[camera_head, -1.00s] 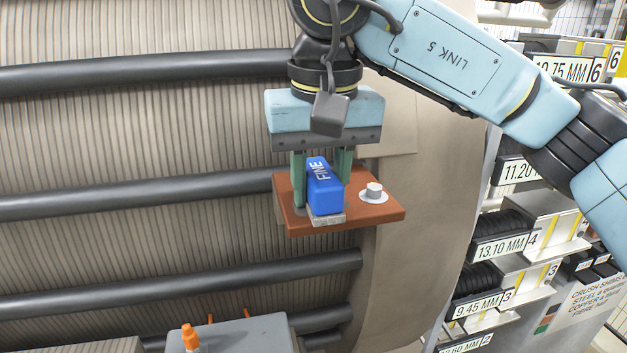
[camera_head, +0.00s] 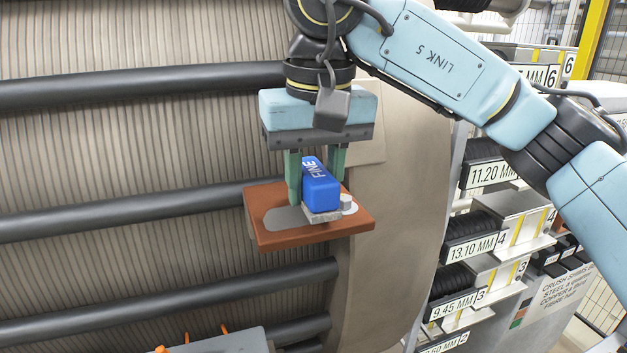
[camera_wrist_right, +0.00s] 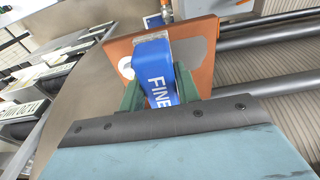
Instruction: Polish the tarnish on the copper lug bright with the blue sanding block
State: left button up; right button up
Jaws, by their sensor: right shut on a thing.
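The copper lug (camera_head: 305,236) is a flat reddish-brown plate standing out from the stack, with a grey tarnish patch (camera_head: 281,219) on its top left part. A bolt head on a pale washer (camera_head: 347,204) sits at its right. My right gripper (camera_head: 316,185) points down and is shut on the blue sanding block (camera_head: 322,190), marked FINE. The block's grey underside rests on or just over the lug, right of the visible grey and close beside the bolt. The right wrist view also shows the block (camera_wrist_right: 155,75) over the lug (camera_wrist_right: 207,75). My left gripper is out of view.
Dark horizontal rods (camera_head: 150,210) cross the ribbed stack (camera_head: 130,150) behind the lug. A labelled rack of shims (camera_head: 475,245) stands at the right. A grey box top (camera_head: 225,342) with orange pieces lies at the bottom.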

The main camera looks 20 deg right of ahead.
jog(key=shift+r+p, duration=2.8)
jog(key=shift+r, duration=0.75)
jog(key=shift+f, duration=0.1)
